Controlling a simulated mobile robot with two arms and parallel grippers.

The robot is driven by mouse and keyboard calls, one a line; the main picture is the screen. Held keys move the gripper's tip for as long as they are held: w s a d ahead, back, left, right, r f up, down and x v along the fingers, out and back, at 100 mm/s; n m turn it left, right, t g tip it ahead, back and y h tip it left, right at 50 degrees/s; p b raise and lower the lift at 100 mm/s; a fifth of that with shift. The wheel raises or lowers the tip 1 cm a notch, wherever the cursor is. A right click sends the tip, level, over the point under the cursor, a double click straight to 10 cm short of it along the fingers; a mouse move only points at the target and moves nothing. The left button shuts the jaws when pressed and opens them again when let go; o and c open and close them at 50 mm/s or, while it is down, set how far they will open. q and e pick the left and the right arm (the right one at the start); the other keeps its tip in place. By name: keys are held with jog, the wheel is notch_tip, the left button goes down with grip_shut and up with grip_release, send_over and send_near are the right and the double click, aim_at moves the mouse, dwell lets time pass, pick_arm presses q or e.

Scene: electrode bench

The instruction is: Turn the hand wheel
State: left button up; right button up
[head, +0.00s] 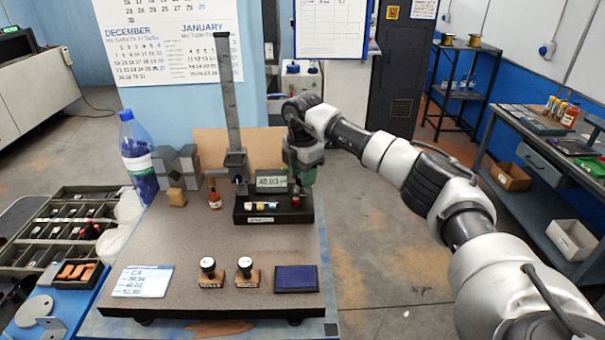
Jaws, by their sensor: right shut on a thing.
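A height gauge stands at the back of the granite plate (215,262), with a tall upright column (229,105), a lit display (271,182) and a black base (262,215). My right gripper (305,182) points down at the right side of the gauge, beside the display and just above the base's right end. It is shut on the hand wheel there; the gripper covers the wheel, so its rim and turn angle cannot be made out. My left gripper is not in view.
Two stamps (210,273) (246,272), a dark blue pad (297,279) and a white card (139,281) lie at the plate's front. A small red-topped bottle (214,196), metal blocks (178,163) and a blue bottle (138,157) stand left of the gauge.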

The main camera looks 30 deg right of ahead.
jog(key=shift+r, duration=0.1)
jog(key=o, duration=0.7)
jog(key=shift+o, duration=1.1)
jog(key=shift+s, duration=0.1)
